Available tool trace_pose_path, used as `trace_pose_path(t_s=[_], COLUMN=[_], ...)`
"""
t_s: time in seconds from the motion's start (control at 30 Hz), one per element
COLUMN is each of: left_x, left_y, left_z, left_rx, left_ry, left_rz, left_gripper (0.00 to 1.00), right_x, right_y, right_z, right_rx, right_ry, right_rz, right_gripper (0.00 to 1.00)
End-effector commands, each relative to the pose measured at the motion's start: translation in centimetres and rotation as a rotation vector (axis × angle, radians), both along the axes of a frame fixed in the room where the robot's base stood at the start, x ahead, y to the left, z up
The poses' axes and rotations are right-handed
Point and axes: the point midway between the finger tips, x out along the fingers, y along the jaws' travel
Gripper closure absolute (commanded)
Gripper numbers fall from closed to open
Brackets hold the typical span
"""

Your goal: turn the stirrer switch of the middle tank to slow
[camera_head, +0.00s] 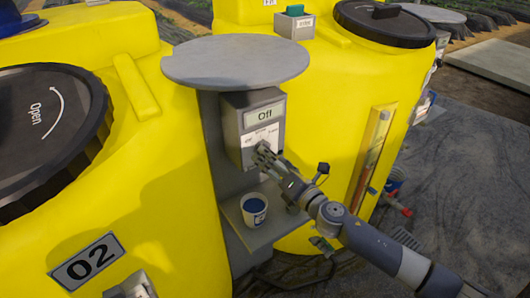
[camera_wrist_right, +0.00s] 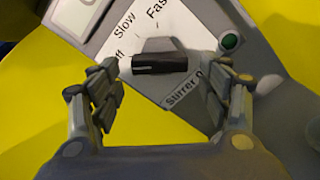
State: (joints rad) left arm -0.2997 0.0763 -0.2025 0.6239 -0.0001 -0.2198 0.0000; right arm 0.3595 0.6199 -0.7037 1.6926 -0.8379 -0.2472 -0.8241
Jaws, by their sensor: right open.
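The stirrer switch box (camera_head: 232,128) is mounted on a grey post under a round grey plate; its display (camera_head: 264,114) reads "Off". In the right wrist view its dial (camera_wrist_right: 185,22) carries "Slow", "Fast" and a partly hidden mark ending in "ff". The dark switch knob (camera_wrist_right: 160,63) has a white line at its left end, toward that "ff" mark. The label (camera_wrist_right: 184,91) reads "Stirrer 0", its end hidden by a finger. My right gripper (camera_head: 266,153) is at the dial, open, its fingers (camera_wrist_right: 163,80) apart to either side of the knob. My left gripper is not in view.
A white cup (camera_head: 254,209) with blue contents stands on a small shelf (camera_head: 236,218) below the box. A yellow tank (camera_head: 150,200) marked 02 is at left, another (camera_head: 330,90) behind. A green button (camera_wrist_right: 229,41) sits near the dial. Open ground lies at right.

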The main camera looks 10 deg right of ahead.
Motion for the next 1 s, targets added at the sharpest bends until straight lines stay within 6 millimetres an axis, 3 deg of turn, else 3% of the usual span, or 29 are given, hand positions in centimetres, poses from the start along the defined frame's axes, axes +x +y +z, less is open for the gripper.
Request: trace_pose_path(t_s=[0.23, 0.63, 0.67, 0.83, 0.87, 1.0], left_x=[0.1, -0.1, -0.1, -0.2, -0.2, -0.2], left_y=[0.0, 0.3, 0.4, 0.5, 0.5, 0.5], left_z=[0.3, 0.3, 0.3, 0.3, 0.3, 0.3], left_rx=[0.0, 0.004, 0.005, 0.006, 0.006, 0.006], left_ry=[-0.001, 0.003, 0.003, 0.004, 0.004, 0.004], left_rz=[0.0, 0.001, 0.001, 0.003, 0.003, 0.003], left_gripper=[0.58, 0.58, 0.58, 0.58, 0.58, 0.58], right_x=[2.6, 3.2, 3.2, 3.2, 3.2, 3.1], right_y=[1.1, 1.4, 1.4, 1.3, 1.3, 1.3], right_z=[0.0, 0.0, 0.0, 0.0, -0.1, -0.1], right_rx=[0.001, 0.002, 0.002, 0.002, 0.002, 0.003], right_ry=[0.0, 0.001, 0.001, 0.001, 0.001, 0.002], right_rz=[0.0, 0.001, 0.001, 0.001, 0.001, 0.001], right_gripper=[0.29, 0.29, 0.31, 0.7, 0.74, 0.74])
